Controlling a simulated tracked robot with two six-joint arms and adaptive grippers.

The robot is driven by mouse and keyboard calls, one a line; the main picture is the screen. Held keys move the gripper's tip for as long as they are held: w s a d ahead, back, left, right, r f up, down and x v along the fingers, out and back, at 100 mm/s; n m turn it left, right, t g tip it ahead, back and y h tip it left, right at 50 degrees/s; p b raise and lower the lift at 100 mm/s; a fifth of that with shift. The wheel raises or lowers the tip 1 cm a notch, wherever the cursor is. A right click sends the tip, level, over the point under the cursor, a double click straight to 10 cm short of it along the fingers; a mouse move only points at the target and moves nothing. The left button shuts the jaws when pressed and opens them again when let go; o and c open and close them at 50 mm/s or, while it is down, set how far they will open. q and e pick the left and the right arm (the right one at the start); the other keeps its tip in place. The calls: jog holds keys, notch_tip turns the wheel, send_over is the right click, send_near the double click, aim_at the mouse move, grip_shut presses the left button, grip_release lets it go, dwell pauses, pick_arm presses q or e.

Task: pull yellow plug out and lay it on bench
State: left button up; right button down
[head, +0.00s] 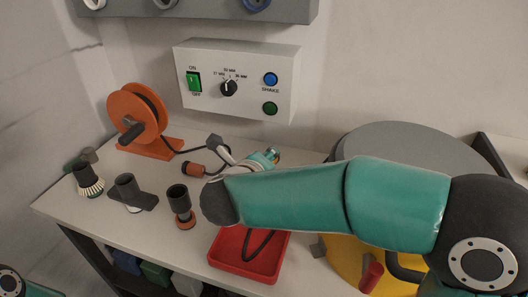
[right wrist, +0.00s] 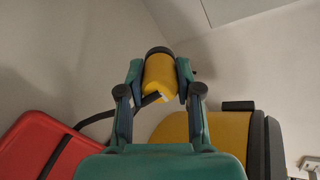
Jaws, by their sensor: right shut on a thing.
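The yellow plug (right wrist: 158,76) shows in the right wrist view, with a dark band at its far end and a small pale patch on its near side. My right gripper (right wrist: 160,72) is shut on it, with one teal finger on each side. A dark cable runs left from near the plug toward the red tray. No socket shows around the plug, but its far end is partly out of sight. In the head view my right arm hides the plug, and the gripper is mostly covered. My left gripper is out of view.
The bench (head: 60,205) holds an orange cable reel (head: 137,118), several dark fittings at the left, and a red tray (head: 238,268) with a dark cable across it. A yellow drum (head: 345,262) with a grey lid stands right. A white control box (head: 240,78) is on the wall.

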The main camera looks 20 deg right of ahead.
jog(key=shift+f+b, duration=2.8)
jog(key=shift+f, duration=0.55)
jog(key=shift+s+f, duration=0.1)
jog(key=shift+f, duration=0.05)
jog(key=shift+f+b, duration=0.6)
